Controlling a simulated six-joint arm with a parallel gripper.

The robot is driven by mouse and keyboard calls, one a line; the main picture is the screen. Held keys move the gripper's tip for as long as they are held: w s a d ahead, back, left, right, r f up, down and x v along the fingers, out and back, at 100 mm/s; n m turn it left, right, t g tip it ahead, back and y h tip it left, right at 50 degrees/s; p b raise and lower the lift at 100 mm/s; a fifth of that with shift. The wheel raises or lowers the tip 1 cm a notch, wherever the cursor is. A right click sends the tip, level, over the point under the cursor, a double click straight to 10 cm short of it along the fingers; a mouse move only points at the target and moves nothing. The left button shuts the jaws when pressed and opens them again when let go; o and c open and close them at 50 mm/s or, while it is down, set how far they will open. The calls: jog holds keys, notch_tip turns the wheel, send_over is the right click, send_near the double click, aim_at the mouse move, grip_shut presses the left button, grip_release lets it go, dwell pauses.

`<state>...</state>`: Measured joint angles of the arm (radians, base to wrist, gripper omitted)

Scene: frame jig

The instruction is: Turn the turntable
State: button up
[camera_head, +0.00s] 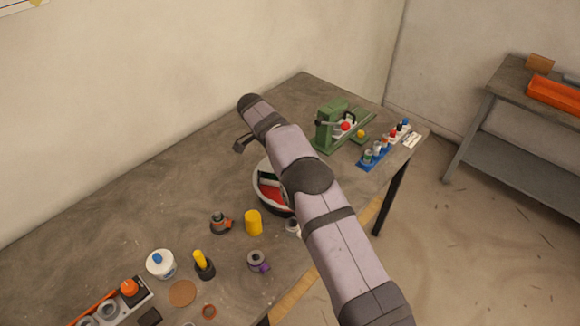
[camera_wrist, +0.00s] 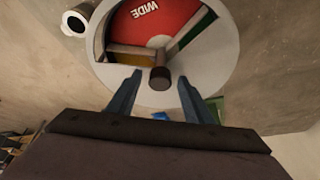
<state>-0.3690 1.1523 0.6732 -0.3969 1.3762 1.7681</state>
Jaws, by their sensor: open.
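The turntable (camera_wrist: 228,45) fills the top middle of the wrist view. It has a pale round rim, a red sector (camera_wrist: 150,22) marked "WIDE", a green sector and a dark brown knob (camera_wrist: 159,78) near the rim. In the head view the turntable (camera_head: 259,192) is partly hidden behind my arm. My gripper (camera_wrist: 160,76) is open, with one finger on each side of the knob in the wrist view. I cannot tell whether the fingers are down around the knob or above it. In the head view part of my gripper (camera_head: 240,145) shows beyond the turntable.
A green fixture (camera_head: 328,125) and a blue rack (camera_head: 373,158) stand at the right end of the table. A yellow cylinder (camera_head: 253,222), an orange-grey part (camera_head: 220,223) and a white jar (camera_head: 161,264) stand nearer the front. The table's back left is clear.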

jog(key=shift+r, duration=0.1)
jog(key=v, duration=0.7)
jog(key=shift+a, duration=0.1)
dwell(0.5)
jog(key=s+d+r+n+g+y, duration=0.1)
jog(key=s+d+r+n+y, duration=0.1)
jog(key=s+d+n, duration=0.9)
jog(key=s+d+f+n+y, duration=0.1)
jog(key=s+f+n, duration=0.1)
jog(key=s, duration=0.9)
jog(key=s+d+f+n+y, duration=0.1)
jog(key=s+f, duration=0.3)
jog(key=s, duration=0.8)
jog(key=shift+s+d+n, duration=0.3)
jog(key=shift+d+n, duration=0.2)
jog(key=shift+d, duration=0.3)
